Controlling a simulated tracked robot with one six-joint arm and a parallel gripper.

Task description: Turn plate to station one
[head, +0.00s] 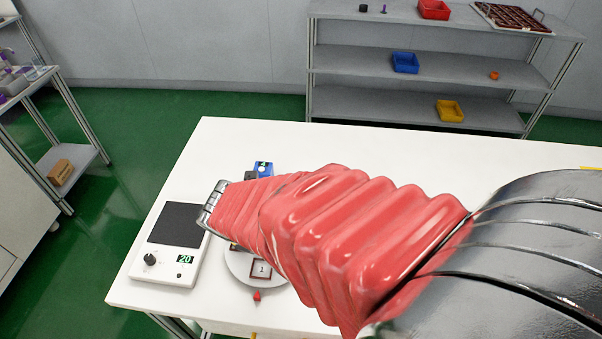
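A round pale plate (237,267) lies on the white table, mostly hidden behind my red-sleeved arm. Its visible front part carries a square dark-framed spot marked 1 (261,270), and part of another square shows at the sleeve's edge. A small red pointer (257,296) sits on the table just in front of the plate, close to the spot marked 1. My arm reaches over the plate from the right and ends in a metal collar at the left. My gripper's fingers do not show.
Left of the plate stands a white device (165,275) with a black pad, knob and display reading 20. A blue device (263,169) is partly hidden behind my arm. The table's back (400,150) is clear. Shelves (400,88) with bins stand behind.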

